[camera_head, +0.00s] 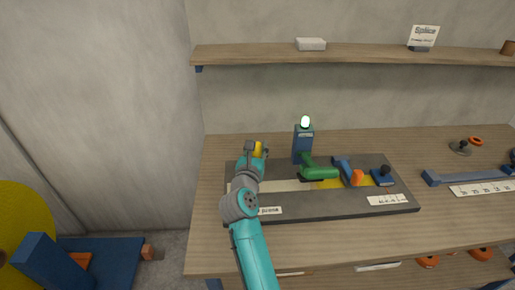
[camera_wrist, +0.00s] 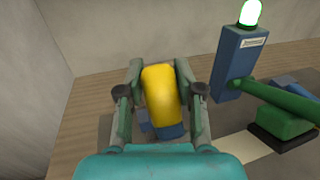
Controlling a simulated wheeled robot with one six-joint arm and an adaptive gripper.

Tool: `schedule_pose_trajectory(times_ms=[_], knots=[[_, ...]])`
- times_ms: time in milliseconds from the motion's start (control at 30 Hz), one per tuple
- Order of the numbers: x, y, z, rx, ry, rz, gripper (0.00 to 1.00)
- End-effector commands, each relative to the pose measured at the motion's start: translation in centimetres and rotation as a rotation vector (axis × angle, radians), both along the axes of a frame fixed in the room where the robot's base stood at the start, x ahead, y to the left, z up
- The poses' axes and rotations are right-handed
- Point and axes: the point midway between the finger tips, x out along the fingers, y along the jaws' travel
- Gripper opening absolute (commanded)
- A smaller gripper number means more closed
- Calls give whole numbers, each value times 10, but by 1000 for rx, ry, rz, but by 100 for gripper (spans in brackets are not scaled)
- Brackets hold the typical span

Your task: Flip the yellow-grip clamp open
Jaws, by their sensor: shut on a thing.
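The yellow-grip clamp stands at the left end of the dark fixture board; its yellow grip (camera_head: 258,149) shows just past my gripper in the head view. In the wrist view the yellow grip (camera_wrist: 159,90) stands nearly upright between my fingers, above a blue base part (camera_wrist: 173,131). My gripper (camera_wrist: 158,75) is shut on the yellow grip, with a finger on each side. In the head view my gripper (camera_head: 252,150) and arm hide most of the clamp's lower part.
To the right stand a blue post (camera_head: 302,145) with a lit green-white lamp (camera_head: 305,122), a green-handled tool (camera_head: 318,172) and an orange-grip clamp (camera_head: 357,177). A pale strip lies along the board (camera_head: 345,211). A shelf (camera_head: 365,54) runs above the bench. The bench's back left is clear.

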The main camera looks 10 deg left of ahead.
Motion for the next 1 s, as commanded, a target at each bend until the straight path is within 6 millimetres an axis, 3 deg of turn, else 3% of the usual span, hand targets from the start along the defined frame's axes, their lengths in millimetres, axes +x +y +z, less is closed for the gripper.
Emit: schedule_pose_trajectory(times_ms=[200, 233, 300, 667, 833, 1000], knots=[[0, 2, -3, 1, 5, 3, 0], [0, 2, -3, 1, 5, 4, 43], [0, 2, -3, 1, 5, 3, 57], [-3, 1, -3, -1, 4, 2, 57], [-23, 0, -3, -1, 4, 3, 57], [-57, -1, -3, -2, 4, 4, 57]])
